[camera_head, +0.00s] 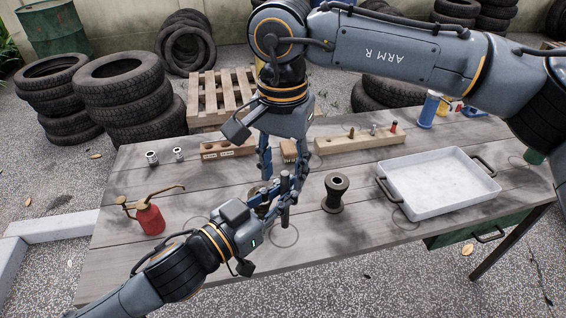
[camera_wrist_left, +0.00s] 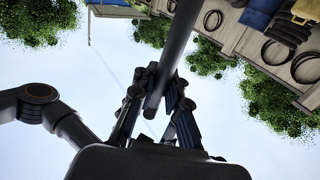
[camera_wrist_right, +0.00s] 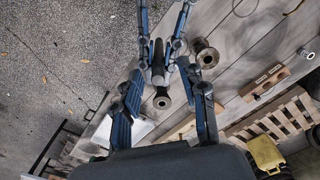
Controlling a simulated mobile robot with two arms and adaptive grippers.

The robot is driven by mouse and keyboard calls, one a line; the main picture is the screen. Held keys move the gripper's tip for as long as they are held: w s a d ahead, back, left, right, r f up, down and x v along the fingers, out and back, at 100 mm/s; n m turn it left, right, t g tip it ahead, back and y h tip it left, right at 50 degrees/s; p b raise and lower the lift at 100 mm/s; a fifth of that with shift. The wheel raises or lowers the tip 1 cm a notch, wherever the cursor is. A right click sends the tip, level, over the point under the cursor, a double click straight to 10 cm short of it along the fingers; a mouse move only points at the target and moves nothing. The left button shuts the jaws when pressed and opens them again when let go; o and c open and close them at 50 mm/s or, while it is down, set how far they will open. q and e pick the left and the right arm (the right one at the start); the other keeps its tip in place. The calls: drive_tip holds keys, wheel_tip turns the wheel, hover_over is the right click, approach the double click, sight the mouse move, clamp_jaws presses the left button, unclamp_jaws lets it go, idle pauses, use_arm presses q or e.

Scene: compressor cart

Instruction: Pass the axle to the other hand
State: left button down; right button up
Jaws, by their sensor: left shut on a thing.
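The axle (camera_head: 285,214) is a dark, slim rod held upright above the table's front middle. My left gripper (camera_head: 278,197) is shut on it around its middle. In the left wrist view the axle (camera_wrist_left: 179,38) runs between the fingers. My right gripper (camera_head: 284,170) points down from above, its fingers spread on both sides of the axle's upper end. In the right wrist view the round axle end (camera_wrist_right: 161,102) shows between the open right fingers (camera_wrist_right: 166,108), with a gap on each side. The left fingers partly hide the axle's middle.
A dark flanged spool (camera_head: 336,192) stands just right of the axle. A white tray (camera_head: 440,204) is at the right, a red oil can (camera_head: 149,219) at the left. Wooden blocks (camera_head: 228,149) and a peg rail (camera_head: 360,142) line the back.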

clamp_jaws()
use_arm(q)
drive_tip(key=c, duration=1.3)
unclamp_jaws()
